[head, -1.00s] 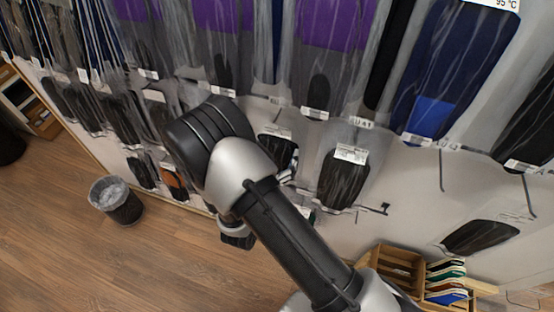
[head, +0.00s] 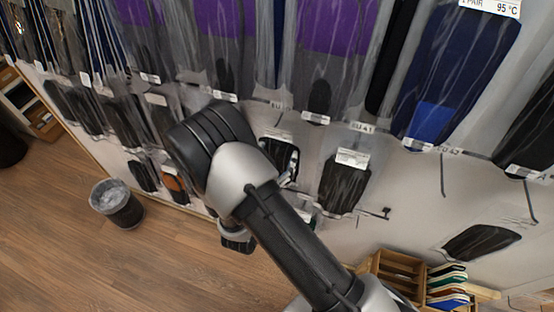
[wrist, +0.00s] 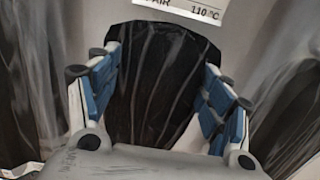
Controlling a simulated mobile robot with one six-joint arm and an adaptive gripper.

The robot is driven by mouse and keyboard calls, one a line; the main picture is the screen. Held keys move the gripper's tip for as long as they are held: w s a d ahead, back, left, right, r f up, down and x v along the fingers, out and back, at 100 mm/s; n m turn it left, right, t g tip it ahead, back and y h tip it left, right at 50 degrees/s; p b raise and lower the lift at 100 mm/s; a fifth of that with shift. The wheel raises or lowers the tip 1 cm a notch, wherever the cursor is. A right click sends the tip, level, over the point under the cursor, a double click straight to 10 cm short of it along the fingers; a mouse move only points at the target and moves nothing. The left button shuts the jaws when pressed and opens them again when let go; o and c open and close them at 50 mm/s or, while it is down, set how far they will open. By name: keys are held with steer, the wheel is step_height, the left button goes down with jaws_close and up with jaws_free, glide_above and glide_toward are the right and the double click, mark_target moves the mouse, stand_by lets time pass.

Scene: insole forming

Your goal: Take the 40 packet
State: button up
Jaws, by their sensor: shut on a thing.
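A black packet (wrist: 152,108) in clear film, with a white label reading "PAIR 110 °C" at its top, fills the middle of the wrist view. My gripper (wrist: 163,62) has its blue-padded fingers on both sides of this packet and is shut on it. In the head view the dark packet (head: 277,149) shows beside my arm, with part of a finger at its right edge; my wrist hides the rest. A rail tag above reads "EU 4" and its last digit is unclear. I cannot read a 40 on the held packet.
Another black packet (head: 343,185) hangs close to the right, below the EU 41 tag (head: 362,128). Purple-and-grey packets (head: 335,50) and a blue packet (head: 455,75) hang above. A bin (head: 117,203) stands on the floor at left. A wooden rack (head: 400,268) is at lower right.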

steer(key=shift+r, duration=0.6)
steer(key=p+v, duration=0.2)
steer(key=v, duration=1.6)
steer(key=shift+r, duration=0.15)
steer(key=shift+d, duration=0.1)
